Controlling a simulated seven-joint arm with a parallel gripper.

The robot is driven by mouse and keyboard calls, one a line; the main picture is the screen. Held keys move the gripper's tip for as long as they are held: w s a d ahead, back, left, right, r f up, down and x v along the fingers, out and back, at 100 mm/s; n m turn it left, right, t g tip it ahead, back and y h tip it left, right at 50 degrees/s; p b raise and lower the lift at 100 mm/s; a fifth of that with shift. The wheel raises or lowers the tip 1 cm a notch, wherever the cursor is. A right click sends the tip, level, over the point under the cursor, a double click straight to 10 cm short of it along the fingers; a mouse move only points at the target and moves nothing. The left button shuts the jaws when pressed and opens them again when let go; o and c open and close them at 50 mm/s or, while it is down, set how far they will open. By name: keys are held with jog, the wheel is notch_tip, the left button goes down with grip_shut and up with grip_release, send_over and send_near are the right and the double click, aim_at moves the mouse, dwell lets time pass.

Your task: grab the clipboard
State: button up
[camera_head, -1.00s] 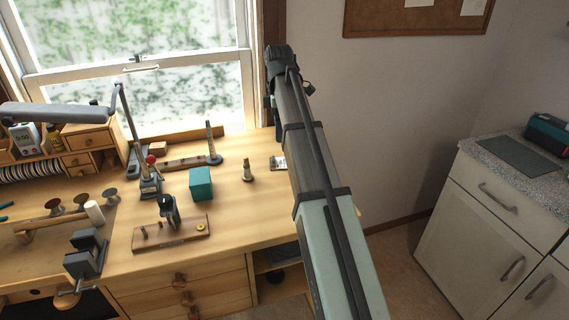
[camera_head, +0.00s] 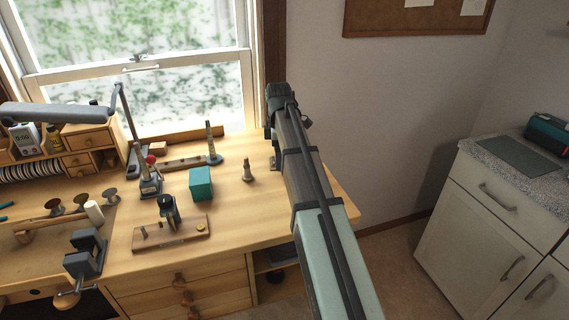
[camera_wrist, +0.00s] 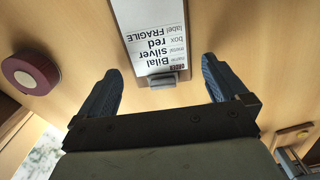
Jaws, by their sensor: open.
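The clipboard (camera_wrist: 150,38) shows in the wrist view as a board with a white sheet and a grey clip at its near end. The sheet has printed text, including "Bilal", "silver", "red" and "FRAGILE". It lies on the wooden workbench. My gripper (camera_wrist: 158,88) is open, its two blue fingers apart on either side of the clip end, with nothing held. The gap in height between fingers and board is hard to judge. In the head view my arm hides the clipboard, and the gripper's fingertips are hidden or too small to make out.
The workbench (camera_head: 235,221) holds a teal box (camera_head: 201,184), a small cone-shaped piece (camera_head: 247,170) and a wooden stand (camera_head: 172,236) left of my arm. A round dark-red object (camera_wrist: 30,73) lies at the left in the wrist view. A window stands behind the bench.

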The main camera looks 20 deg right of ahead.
jog(key=shift+f, duration=0.55)
jog(key=c, duration=1)
